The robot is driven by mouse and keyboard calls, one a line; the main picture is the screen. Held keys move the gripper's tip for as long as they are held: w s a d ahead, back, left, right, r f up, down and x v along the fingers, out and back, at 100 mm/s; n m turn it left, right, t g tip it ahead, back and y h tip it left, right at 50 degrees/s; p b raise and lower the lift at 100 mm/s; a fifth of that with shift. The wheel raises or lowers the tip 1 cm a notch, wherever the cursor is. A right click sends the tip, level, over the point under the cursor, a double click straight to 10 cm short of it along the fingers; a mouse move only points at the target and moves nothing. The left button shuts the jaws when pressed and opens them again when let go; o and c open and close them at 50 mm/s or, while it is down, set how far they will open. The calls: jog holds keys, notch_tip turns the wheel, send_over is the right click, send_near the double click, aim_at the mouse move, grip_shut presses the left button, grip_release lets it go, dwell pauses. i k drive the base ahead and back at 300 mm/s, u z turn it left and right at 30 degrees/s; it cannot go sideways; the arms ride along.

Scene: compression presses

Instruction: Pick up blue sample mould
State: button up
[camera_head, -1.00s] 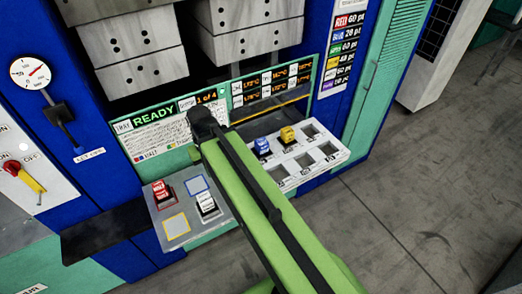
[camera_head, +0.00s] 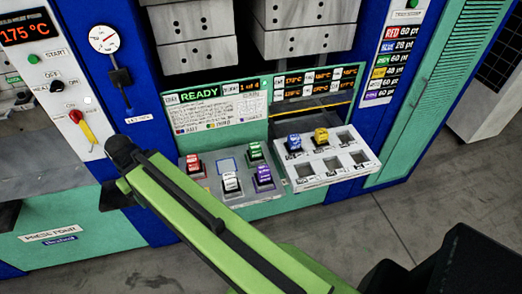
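The blue sample mould (camera_head: 294,143) is a small block in the back-left slot of the white slotted tray (camera_head: 307,184), at the front of the press. A yellow mould (camera_head: 320,135) sits to its right in the same back row. My green arm crosses the lower left and middle of the picture, to the left of and below the blue mould, and does not cover it. My gripper's fingers cannot be made out in this view.
On the grey plate left of the tray stand red (camera_head: 194,163), white (camera_head: 231,182), green (camera_head: 255,150) and purple (camera_head: 263,176) moulds, around an empty blue-outlined square (camera_head: 227,165). Heavy grey press blocks (camera_head: 185,45) hang above. A lever and gauge (camera_head: 103,39) are at left. Open floor lies right.

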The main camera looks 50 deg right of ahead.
aim_at(293, 146)
jog(key=u, duration=1)
jog(key=k, duration=1.05)
jog(key=z, duration=0.65)
jog(key=i, duration=0.95)
jog(key=u, duration=0.2)
